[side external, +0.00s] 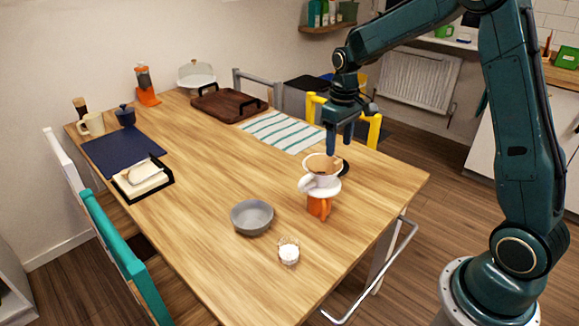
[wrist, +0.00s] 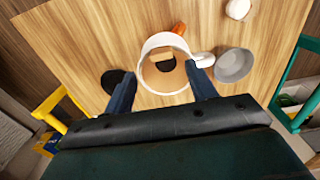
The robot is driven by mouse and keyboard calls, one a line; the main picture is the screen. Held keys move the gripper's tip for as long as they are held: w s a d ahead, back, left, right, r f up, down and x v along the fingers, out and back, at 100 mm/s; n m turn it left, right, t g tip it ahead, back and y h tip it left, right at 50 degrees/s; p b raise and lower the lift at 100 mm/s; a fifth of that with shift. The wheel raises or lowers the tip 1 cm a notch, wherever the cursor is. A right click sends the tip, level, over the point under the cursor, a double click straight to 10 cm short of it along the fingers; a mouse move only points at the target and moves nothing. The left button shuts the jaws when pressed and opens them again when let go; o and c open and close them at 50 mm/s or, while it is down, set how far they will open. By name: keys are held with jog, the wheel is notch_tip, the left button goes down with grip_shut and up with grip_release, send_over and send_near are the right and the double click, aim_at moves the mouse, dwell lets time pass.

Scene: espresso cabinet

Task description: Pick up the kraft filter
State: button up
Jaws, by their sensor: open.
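The kraft filter (side external: 322,164) is a brown paper cone seated in a white dripper (side external: 320,183). The dripper stands on an orange mug (side external: 319,206) near the table's front right. In the wrist view the filter (wrist: 178,77) lines the inside of the dripper's white rim (wrist: 146,48), with a dark patch at its bottom. My gripper (side external: 339,148) is open and points down just above the dripper. In the wrist view its two fingertips (wrist: 159,68) lie on either side of the dripper opening, with nothing between them that looks gripped. Whether either finger touches the rim, I cannot tell.
A grey bowl (side external: 252,217) and a small white-filled glass (side external: 288,251) stand nearby. A black disc (wrist: 117,82) lies beside the dripper. A striped cloth (side external: 283,131), brown tray (side external: 228,104) and navy mat (side external: 123,152) lie farther back. The middle of the table (side external: 215,170) is clear.

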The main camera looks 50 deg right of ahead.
aim_at(337, 160)
jog(key=shift+f, duration=0.2)
jog(key=shift+s+a+f, duration=0.1)
jog(key=shift+a+f, duration=0.05)
jog(key=shift+f, duration=2.45)
grip_shut()
